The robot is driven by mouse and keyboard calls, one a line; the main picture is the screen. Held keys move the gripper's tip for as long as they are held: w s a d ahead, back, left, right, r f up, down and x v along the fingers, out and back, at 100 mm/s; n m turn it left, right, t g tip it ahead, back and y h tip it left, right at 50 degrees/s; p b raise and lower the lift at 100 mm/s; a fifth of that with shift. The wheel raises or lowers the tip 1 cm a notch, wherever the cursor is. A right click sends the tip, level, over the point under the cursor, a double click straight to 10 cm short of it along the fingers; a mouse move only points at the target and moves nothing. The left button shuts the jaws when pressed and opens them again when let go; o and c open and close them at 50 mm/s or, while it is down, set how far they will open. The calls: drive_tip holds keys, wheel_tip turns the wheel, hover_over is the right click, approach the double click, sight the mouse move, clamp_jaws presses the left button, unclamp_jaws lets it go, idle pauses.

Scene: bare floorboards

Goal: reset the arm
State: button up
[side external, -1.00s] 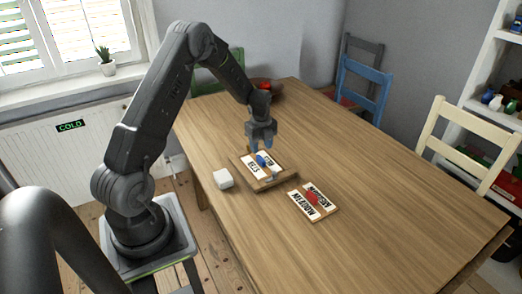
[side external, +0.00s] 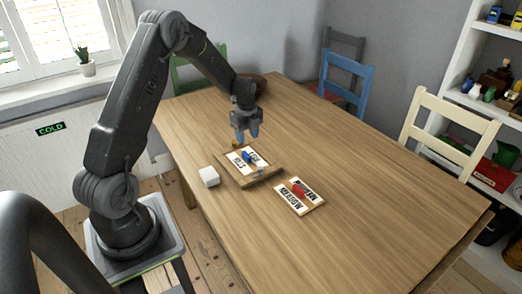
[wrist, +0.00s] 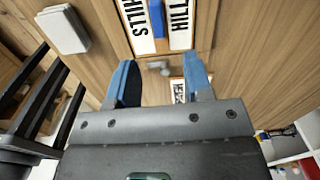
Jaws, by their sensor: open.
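My gripper (side external: 247,136) is open and empty, blue fingertips pointing down above the table, over the far edge of a wooden board. In the wrist view its blue fingers (wrist: 160,88) are spread apart. The board (side external: 262,180) holds white cards with black lettering and a blue block (side external: 248,157) between them. The wrist view shows the cards reading "HILLS" (wrist: 134,24) and the blue block (wrist: 157,18). A small grey piece (wrist: 158,67) lies nearer the fingers.
A second pair of lettered cards (side external: 290,203) with a red block (side external: 298,189) lies to the right. A white box (side external: 209,176) stands left of the board. A dark bowl (side external: 258,83) is at the far end. The table's right part is clear.

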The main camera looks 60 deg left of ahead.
drive_tip(key=s+d+r+n+t, duration=0.1)
drive_tip(key=s+d+r+n, duration=0.25)
drive_tip(key=d+r, duration=0.5)
drive_tip(key=s+d+r+n+t, duration=0.1)
drive_tip(key=s+d+r+n, duration=0.2)
drive_tip(key=d+r+n, duration=0.5)
drive_tip(key=s+d+r+n+t, duration=0.1)
drive_tip(key=s+d+r+n, duration=0.1)
drive_tip(key=s+d, duration=0.3)
drive_tip(key=s+d+r+n+t, duration=0.2)
drive_tip(key=s+d+r, duration=0.3)
drive_tip(key=s, duration=0.5)
drive_tip(key=shift+s+n, duration=0.15)
drive_tip(key=shift+n, duration=0.7)
